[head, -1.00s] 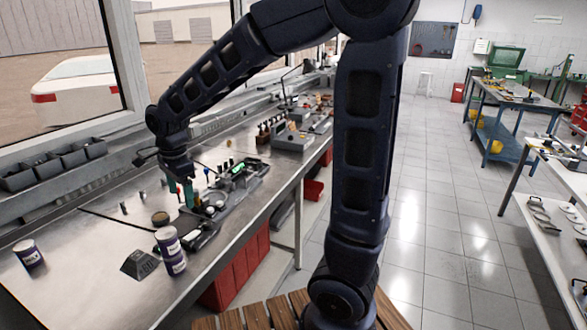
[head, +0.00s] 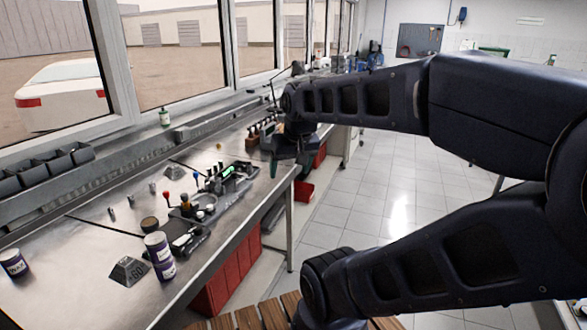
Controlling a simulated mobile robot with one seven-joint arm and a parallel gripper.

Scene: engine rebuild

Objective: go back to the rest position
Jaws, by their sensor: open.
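My gripper (head: 283,163) hangs at the end of my arm, past the right edge of the workbench (head: 95,290), fingers pointing down. It is open and I see nothing between its fingers. A grey tray of parts (head: 215,205) sits on the bench to its left, apart from it, with red-knobbed and dark-handled pieces standing in it. My arm's dark links cross the right half of the head view and hide much of the room there.
Two stacked purple-labelled cans (head: 160,255), a dark block (head: 129,270) and another can (head: 13,262) stand on the near bench. Black bins (head: 45,168) line the window sill. Red drawers (head: 230,275) sit under the bench. The tiled floor (head: 375,205) beyond is clear.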

